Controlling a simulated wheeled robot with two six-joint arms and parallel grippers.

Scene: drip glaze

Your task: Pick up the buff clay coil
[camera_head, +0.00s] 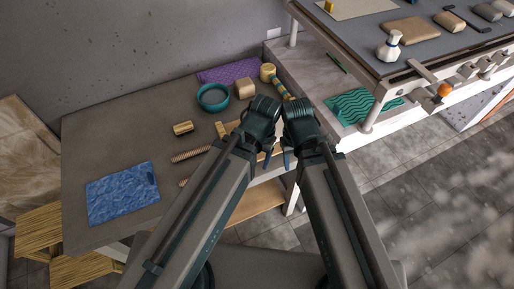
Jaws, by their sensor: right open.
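A ribbed tan rod (190,155), which looks like the buff clay coil, lies on the grey table left of my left forearm. Another thin tan piece (183,183) lies nearer, partly hidden by that forearm, so I cannot be sure which is the coil. My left gripper (267,157) points down near the table's right side, mostly hidden behind its wrist; I cannot see its jaw opening. My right gripper (289,158) is open beside it, at the table's right edge. Both are well to the right of the tan rod and apart from it.
A raised workbench (365,40) stands at right. The table's left part is mostly clear.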

